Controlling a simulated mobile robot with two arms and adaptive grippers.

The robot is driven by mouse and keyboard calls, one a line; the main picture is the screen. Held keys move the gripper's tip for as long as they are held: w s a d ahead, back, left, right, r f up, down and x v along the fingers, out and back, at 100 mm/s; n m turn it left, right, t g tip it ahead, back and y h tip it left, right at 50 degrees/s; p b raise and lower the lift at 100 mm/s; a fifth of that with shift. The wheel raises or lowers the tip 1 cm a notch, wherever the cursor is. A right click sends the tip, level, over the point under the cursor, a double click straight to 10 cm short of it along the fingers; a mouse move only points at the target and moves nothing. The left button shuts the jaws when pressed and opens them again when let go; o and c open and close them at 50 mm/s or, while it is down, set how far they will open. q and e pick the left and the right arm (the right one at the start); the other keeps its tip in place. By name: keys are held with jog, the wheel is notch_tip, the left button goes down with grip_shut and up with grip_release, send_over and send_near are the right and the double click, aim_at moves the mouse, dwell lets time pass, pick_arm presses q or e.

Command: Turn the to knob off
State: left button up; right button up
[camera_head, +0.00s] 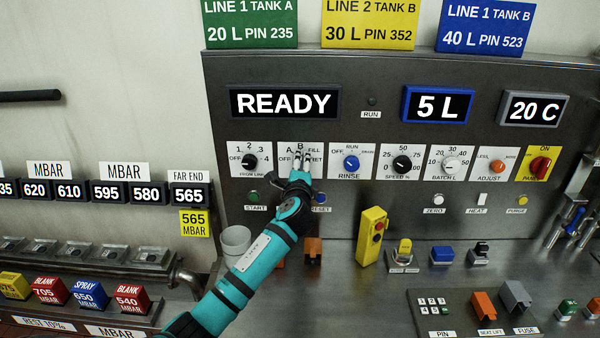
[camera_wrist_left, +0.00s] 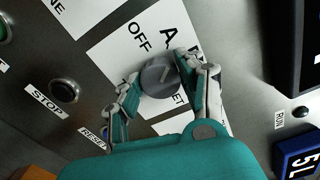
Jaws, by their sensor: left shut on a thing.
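The TO knob is a round grey knob (camera_wrist_left: 160,77) on a white label plate (camera_wrist_left: 113,52) with OFF and A markings in the left wrist view. In the head view its plate (camera_head: 284,148) sits between the FROM LINE and RINSE knobs, and my gripper hides the knob. My left gripper (camera_head: 301,160) reaches up to this plate. In the left wrist view its two fingers (camera_wrist_left: 158,90) are on either side of the knob and shut on it. The knob's pointer line is partly visible, but its exact setting is hard to tell. My right gripper is not in view.
The black FROM LINE knob (camera_head: 250,161) is to the left and the blue RINSE knob (camera_head: 351,162) to the right. The green START button (camera_head: 253,197) and blue RESET button (camera_head: 321,198) are below. A yellow switch box (camera_head: 372,236) stands on the ledge.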

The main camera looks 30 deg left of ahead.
pick_arm(q)
jog(key=shift+f+n+b, duration=0.2)
jog(key=shift+n+b, duration=2.4)
jog(key=shift+n, duration=2.4)
jog(key=o, duration=1.2)
jog(key=shift+r, duration=0.1)
jog(key=v, duration=1.2)
